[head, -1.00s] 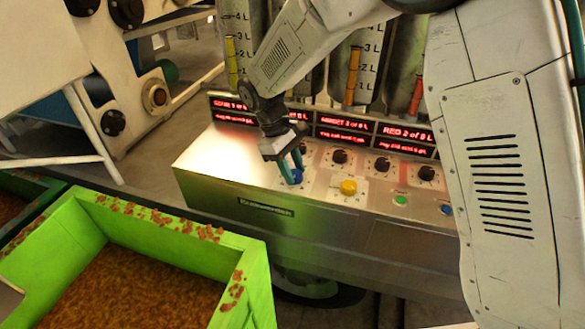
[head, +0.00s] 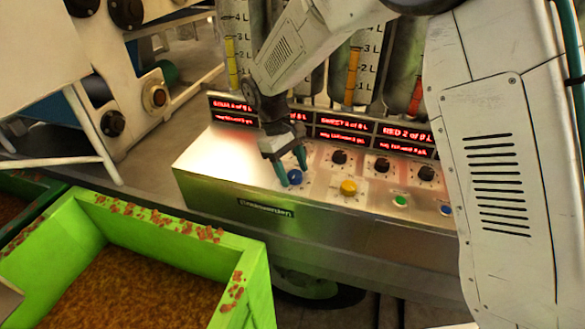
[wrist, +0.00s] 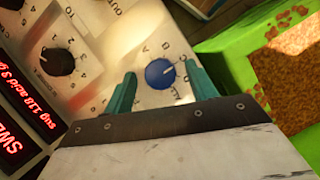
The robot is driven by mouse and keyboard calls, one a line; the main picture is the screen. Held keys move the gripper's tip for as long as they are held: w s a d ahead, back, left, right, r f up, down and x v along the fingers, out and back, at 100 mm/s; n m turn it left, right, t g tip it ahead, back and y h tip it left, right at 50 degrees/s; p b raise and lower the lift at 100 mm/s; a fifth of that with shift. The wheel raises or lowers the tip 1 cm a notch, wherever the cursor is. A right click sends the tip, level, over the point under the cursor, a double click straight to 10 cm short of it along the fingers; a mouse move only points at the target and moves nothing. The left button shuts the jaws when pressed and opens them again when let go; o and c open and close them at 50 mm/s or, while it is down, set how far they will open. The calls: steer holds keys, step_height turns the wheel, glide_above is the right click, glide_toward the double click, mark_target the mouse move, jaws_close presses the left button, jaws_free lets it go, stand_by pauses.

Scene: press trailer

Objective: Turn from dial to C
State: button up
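The blue dial (head: 294,177) sits near the left end of the metal control panel (head: 330,222). It also shows in the wrist view (wrist: 160,73), with a pale pointer mark toward its right side. Small letters ring the dial, but I cannot read surely which one the mark meets. My gripper (head: 293,172) is at the dial, with its teal fingers apart. In the wrist view my gripper (wrist: 160,68) has one finger on each side of the dial, with visible gaps. It holds nothing.
A yellow knob (head: 348,187) stands just right of the blue dial, with black dials (head: 382,164) behind. A black numbered dial (wrist: 54,62) is left of my fingers in the wrist view. Red-lit displays (head: 345,130) line the panel's back. A green bin (head: 165,232) stands at front left.

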mark_target(289, 174)
steer(key=v, duration=0.7)
steer(key=shift+r, duration=0.35)
steer(key=shift+w+a, duration=0.15)
steer(key=s, duration=0.1)
steer(key=s+d+f+m, duration=0.1)
steer(key=shift+s+d+f, duration=0.15)
steer(key=shift+s+d, duration=0.05)
steer(key=shift+s, duration=0.15)
steer(key=s+d+r+m+t+y, duration=0.1)
steer(key=s+d+r+m, duration=0.3)
steer(key=s+d, duration=0.8)
steer(key=s+d+r+m+t+y, duration=0.2)
steer(key=s+d+r, duration=0.6)
steer(key=s+d, duration=0.4)
steer(key=shift+s+d+r+m+t, duration=0.2)
steer(key=shift+s+m+t, duration=0.5)
steer(key=shift+s+m, duration=0.8)
steer(key=shift+s, duration=0.2)
